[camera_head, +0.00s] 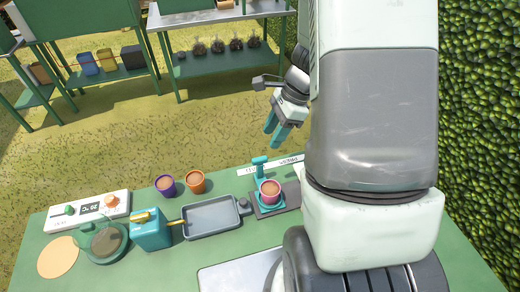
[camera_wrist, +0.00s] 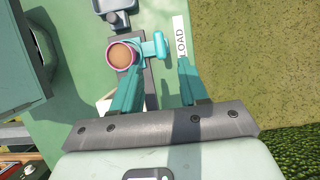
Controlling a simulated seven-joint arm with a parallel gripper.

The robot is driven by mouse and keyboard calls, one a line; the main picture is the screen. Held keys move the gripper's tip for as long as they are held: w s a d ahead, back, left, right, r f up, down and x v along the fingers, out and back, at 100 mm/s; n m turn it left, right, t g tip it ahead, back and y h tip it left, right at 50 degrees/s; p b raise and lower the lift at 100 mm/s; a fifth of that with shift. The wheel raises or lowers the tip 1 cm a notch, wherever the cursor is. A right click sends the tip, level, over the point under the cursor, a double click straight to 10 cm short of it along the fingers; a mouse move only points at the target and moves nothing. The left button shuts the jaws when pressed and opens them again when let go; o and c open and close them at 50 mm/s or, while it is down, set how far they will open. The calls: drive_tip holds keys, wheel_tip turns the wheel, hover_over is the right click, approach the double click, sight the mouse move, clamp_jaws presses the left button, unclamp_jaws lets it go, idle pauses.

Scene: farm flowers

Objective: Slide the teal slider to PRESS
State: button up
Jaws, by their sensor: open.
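The teal slider (camera_head: 260,166) has an upright T-shaped handle and carries a pink-rimmed pot of brown soil (camera_head: 270,191) on its teal base. It sits on a dark grey track (camera_head: 291,192). In the wrist view the teal handle (camera_wrist: 158,45) stands beside the word LOAD on a white label strip (camera_wrist: 181,40). The strip's other end, with small hard-to-read lettering, shows in the head view (camera_head: 290,161). My gripper (camera_head: 279,136) is open and empty, above and apart from the handle. In the wrist view its fingers (camera_wrist: 160,62) lie either side of the handle's line.
Purple (camera_head: 166,185) and orange (camera_head: 195,182) pots stand behind. My arm hides the table's right part. A hedge (camera_head: 485,110) rises at right.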

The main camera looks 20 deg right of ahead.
sight(260, 158)
drive_tip(key=x, duration=0.8)
drive_tip(key=shift+a+f, duration=0.1)
drive_tip(key=shift+f, duration=0.15)
clamp_jaws()
